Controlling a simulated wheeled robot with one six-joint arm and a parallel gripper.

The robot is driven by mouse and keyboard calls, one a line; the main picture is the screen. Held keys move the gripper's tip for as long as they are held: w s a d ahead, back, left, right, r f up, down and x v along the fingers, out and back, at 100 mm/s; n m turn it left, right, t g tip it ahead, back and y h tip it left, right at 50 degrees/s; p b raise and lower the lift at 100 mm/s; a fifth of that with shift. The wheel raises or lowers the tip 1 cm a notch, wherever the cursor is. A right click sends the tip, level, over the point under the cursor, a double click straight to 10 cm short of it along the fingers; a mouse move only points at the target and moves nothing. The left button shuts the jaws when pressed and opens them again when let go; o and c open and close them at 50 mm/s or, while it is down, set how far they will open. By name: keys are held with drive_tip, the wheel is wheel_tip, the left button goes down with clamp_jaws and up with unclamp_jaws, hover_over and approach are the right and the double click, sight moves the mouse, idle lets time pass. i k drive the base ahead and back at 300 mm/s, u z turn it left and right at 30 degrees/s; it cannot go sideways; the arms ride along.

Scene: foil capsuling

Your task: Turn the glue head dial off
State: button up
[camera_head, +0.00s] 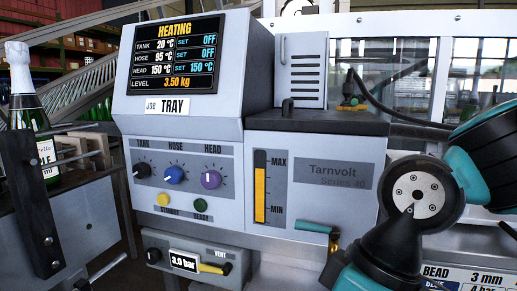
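The glue head dial is the purple knob (211,179) under the label HEAD, at the right end of a row of three on the machine's front panel. Nothing covers it. The display (177,56) above reads HEATING, with HEAD at 150 °C and SET 150 °C. TANK reads 20 °C and HOSE 95 °C, both with SET OFF. The black TANK knob (142,170) and the blue HOSE knob (174,174) are to its left. My arm is at the right of the picture, apart from the dials. My gripper's fingers are not visible.
Yellow STANDBY (163,199) and green READY (201,204) lamps sit below the knobs. A pressure gauge (184,260) with a yellow VENT lever is lower. A teal-handled lever (314,226) projects between panel and arm. A bottle (25,90) stands at left.

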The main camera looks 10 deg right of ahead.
sight(211, 179)
drive_tip(key=u, duration=0.55)
drive_tip(key=k, duration=0.75)
drive_tip(key=u, duration=0.9)
drive_tip(key=k, duration=0.5)
drive_tip(key=u, duration=0.45)
drive_tip(key=i, duration=0.7)
drive_tip(key=z, duration=0.8)
drive_tip(key=i, duration=0.45)
drive_tip(key=z, duration=0.35)
